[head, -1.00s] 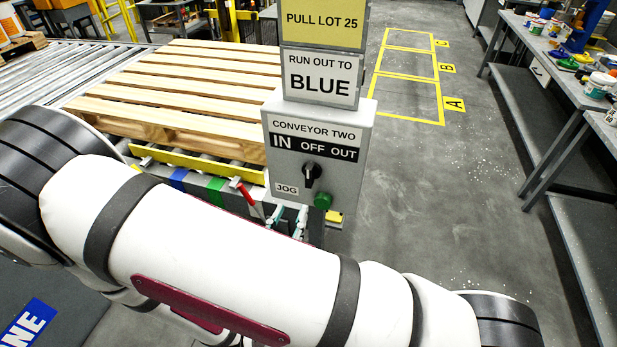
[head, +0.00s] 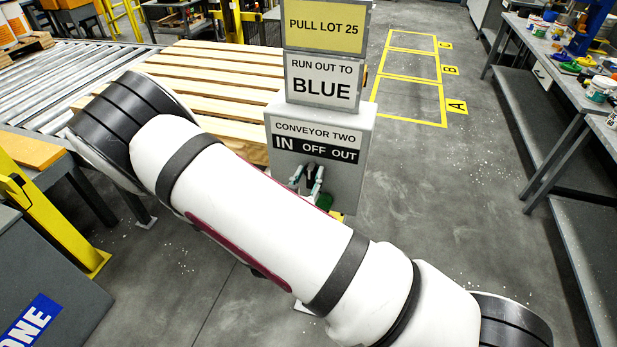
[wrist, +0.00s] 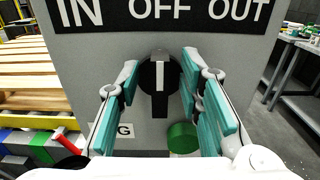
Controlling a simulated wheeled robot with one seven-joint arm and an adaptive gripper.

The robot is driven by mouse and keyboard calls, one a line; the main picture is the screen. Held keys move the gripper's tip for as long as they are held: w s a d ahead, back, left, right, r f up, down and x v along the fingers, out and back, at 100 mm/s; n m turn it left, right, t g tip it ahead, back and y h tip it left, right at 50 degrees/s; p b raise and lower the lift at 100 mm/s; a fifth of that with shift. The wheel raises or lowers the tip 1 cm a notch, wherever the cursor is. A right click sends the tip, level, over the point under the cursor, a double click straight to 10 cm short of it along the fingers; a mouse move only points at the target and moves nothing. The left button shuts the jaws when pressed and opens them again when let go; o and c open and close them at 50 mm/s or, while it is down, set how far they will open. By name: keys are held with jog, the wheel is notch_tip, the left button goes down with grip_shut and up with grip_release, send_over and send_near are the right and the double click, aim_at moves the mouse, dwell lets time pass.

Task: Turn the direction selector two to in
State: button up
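The conveyor two box (head: 322,128) is grey and carries the labels IN, OFF and OUT. Its direction selector is a black knob (wrist: 158,80) with a white line, which points straight up at OFF in the wrist view. My gripper (wrist: 160,92) is open, with one teal-padded finger on each side of the knob. A gap shows between the left finger and the knob; the right finger is closer, and I cannot tell if it touches.
A green button (wrist: 182,137) sits below right of the knob, close to the right finger. A JOG label is partly hidden by the left finger. A wooden pallet (head: 215,70) lies on the rollers behind the box. A bench (head: 590,95) stands at the right.

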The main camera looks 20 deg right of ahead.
jog(key=shift+c, duration=0.5)
grip_shut()
jog(key=shift+n, duration=0.3)
jog(key=n, duration=0.2)
jog(key=n+b, duration=0.1)
jog(key=n, duration=0.2)
jog(key=a+n, duration=0.1)
jog(key=n, duration=0.2)
jog(key=shift+w+f, duration=0.25)
jog(key=shift+w, duration=0.1)
jog(key=shift+o, duration=0.5)
grip_release()
